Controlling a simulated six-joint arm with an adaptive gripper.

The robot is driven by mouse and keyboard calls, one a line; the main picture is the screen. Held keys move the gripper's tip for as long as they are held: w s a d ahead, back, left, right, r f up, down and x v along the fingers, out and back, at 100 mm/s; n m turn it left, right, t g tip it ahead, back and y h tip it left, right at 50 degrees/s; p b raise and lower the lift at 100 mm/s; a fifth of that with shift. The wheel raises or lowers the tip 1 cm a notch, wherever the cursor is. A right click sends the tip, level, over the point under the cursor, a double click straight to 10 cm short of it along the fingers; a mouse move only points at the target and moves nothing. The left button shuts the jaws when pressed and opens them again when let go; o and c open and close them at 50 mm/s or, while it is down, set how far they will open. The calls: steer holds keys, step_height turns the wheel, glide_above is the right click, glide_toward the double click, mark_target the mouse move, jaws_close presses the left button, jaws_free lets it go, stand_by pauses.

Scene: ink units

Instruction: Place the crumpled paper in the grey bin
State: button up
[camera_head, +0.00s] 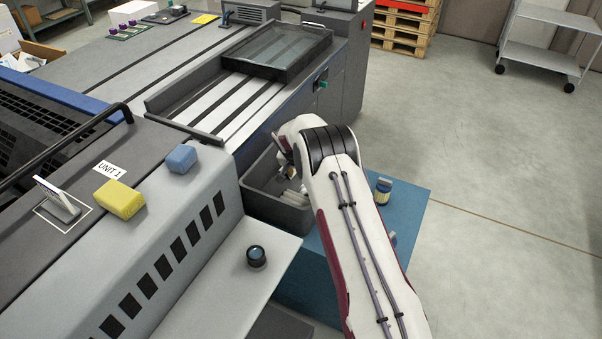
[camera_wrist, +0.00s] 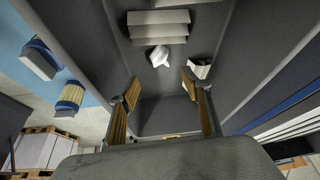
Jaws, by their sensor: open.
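The grey bin (camera_head: 272,210) stands beside the machine on a blue surface, partly hidden by my arm. In the wrist view its dark walls (camera_wrist: 230,30) surround my gripper (camera_wrist: 159,88), which is open with nothing between its fingers. A white crumpled paper (camera_wrist: 159,56) lies inside the bin, beyond the fingertips and apart from them. A second pale piece (camera_wrist: 199,68) lies near the right finger. A pleated grey-white piece (camera_wrist: 158,24) lies farther along. In the head view my arm mostly hides the gripper, and pale bits show in the bin.
A jar (camera_head: 383,190) stands on the blue surface (camera_head: 405,205) right of my arm. A round dark-topped item (camera_head: 256,256) sits on the grey ledge. A yellow sponge (camera_head: 119,199) and a blue block (camera_head: 182,158) lie on the machine. Open floor is at the right.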

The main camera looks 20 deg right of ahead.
steer(key=shift+s+a+r, duration=0.15)
steer(key=shift+s+r, duration=0.05)
steer(key=shift+r, duration=0.35)
steer(key=shift+r, duration=0.1)
steer(key=s+a+r+n, duration=0.1)
steer(key=s+r, duration=0.3)
steer(key=r, duration=0.5)
steer(key=s+a+r, duration=0.1)
steer(key=s+r, duration=0.3)
steer(key=r, duration=0.4)
steer(key=s+a+r+n, duration=0.1)
steer(key=s+r, duration=0.3)
steer(key=r, duration=0.5)
steer(key=s+a+r+n+t+y, duration=0.1)
steer(key=s+a+r+n, duration=0.15)
steer(key=s+r, duration=0.95)
steer(key=s+a+f+n+y, duration=0.1)
steer(key=s+a, duration=0.1)
steer(key=s, duration=1.2)
steer(key=s+a+f+n, duration=0.1)
steer(key=s+a+n, duration=0.1)
steer(key=s, duration=1.2)
steer(key=shift+s+a+f+t+y, duration=0.2)
steer(key=shift+s+a+t+y, duration=0.1)
steer(key=shift+s+t+y, duration=0.1)
